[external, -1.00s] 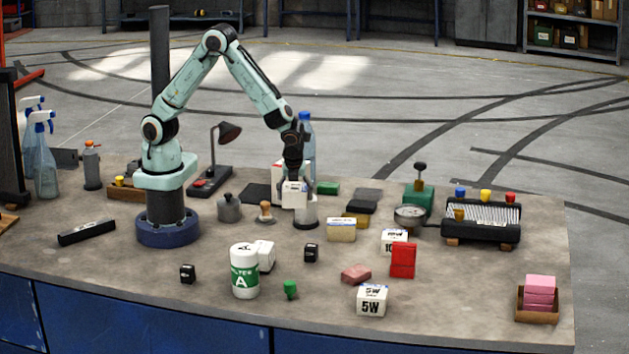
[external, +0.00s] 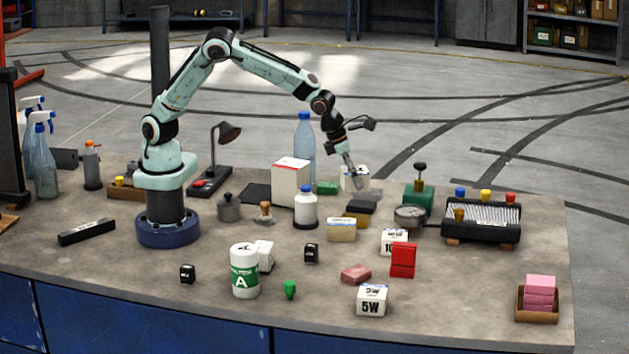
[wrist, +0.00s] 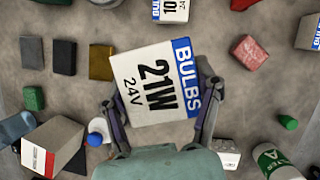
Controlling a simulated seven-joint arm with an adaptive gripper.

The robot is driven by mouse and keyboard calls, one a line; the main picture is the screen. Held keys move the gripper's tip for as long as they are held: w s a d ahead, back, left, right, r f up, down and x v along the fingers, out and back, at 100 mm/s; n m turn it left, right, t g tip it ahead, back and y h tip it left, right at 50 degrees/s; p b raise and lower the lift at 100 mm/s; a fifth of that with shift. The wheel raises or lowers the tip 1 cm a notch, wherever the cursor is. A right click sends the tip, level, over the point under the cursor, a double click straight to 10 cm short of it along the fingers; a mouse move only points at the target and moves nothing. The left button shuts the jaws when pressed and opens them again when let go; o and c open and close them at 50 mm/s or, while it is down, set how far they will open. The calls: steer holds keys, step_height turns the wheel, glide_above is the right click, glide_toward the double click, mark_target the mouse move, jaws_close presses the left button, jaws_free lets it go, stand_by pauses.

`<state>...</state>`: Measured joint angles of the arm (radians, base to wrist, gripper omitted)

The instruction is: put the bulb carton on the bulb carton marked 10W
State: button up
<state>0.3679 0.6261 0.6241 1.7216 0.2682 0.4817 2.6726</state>
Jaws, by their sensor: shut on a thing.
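My gripper (external: 350,170) is shut on a white bulb carton (external: 354,181), holding it above the back middle of the table. In the wrist view the held carton (wrist: 150,85) reads 21W, 24V, with a blue BULBS band, and sits tilted between the two fingers (wrist: 158,97). The bulb carton marked 10W (external: 394,239) stands on the table, nearer the front and to the right of my gripper, partly behind a red box. It also shows at the top edge of the wrist view (wrist: 171,10), cut off, beyond the held carton.
The red box (external: 403,260) stands right against the view of the 10W carton. A round gauge (external: 410,215) stands behind the 10W carton. A blue-capped bottle (external: 305,140) and white box (external: 290,184) stand left of my gripper.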

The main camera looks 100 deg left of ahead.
steer(key=w+f, duration=0.2)
steer(key=w, duration=0.3)
glide_above(399, 234)
steer(key=s, duration=0.2)
steer(key=f, duration=0.5)
steer(key=shift+w+d+f, duration=0.2)
steer(key=shift+f, duration=0.1)
steer(key=shift+w+f, duration=0.3)
steer(key=shift+f, duration=1.55)
steer(key=shift+f, duration=0.1)
steer(key=o, duration=1.1)
steer(key=shift+o, duration=0.2)
